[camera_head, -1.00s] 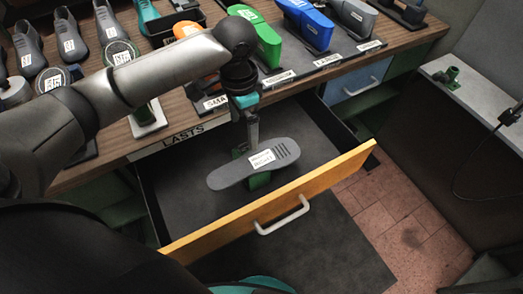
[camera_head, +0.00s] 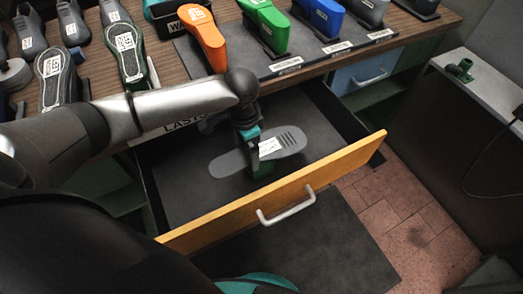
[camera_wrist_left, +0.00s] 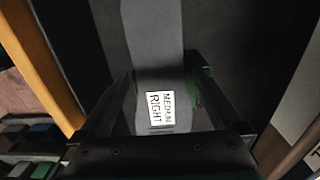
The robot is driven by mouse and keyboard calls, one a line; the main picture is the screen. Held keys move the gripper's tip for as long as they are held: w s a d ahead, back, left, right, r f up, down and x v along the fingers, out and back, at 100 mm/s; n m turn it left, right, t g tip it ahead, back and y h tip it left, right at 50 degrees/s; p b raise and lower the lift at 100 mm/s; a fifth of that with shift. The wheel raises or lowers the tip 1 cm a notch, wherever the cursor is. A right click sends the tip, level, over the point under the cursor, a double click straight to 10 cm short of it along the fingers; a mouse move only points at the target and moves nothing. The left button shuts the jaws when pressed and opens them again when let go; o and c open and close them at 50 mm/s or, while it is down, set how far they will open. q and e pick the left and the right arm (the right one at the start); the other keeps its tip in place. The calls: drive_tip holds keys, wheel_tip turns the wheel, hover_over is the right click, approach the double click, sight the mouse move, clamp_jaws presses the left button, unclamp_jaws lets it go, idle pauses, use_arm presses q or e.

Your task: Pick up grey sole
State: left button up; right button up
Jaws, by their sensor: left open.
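The grey sole (camera_head: 230,164) lies in the open drawer, with grooves at its right end and a white label. In the left wrist view the sole (camera_wrist_left: 155,45) runs up the middle of the picture, and its label reads "MEDIUM RIGHT". My left gripper (camera_head: 259,168) reaches down from above over the middle of the sole and hides part of it. In the left wrist view its open fingers (camera_wrist_left: 165,85) stand on either side of the sole. I cannot tell whether they touch it. My right gripper is not in view.
The drawer (camera_head: 190,195) has a yellow front (camera_head: 350,158) with a grey handle (camera_head: 287,207). The wooden bench (camera_head: 415,38) above carries an orange last (camera_head: 203,38), a green last (camera_head: 264,25) and several shoes and soles (camera_head: 128,52). Tiled floor (camera_head: 400,235) shows at right.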

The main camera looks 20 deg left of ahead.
use_arm(q)
drive_tip(key=shift+f, duration=0.15)
idle(0.5)
drive_tip(key=c, duration=1.1)
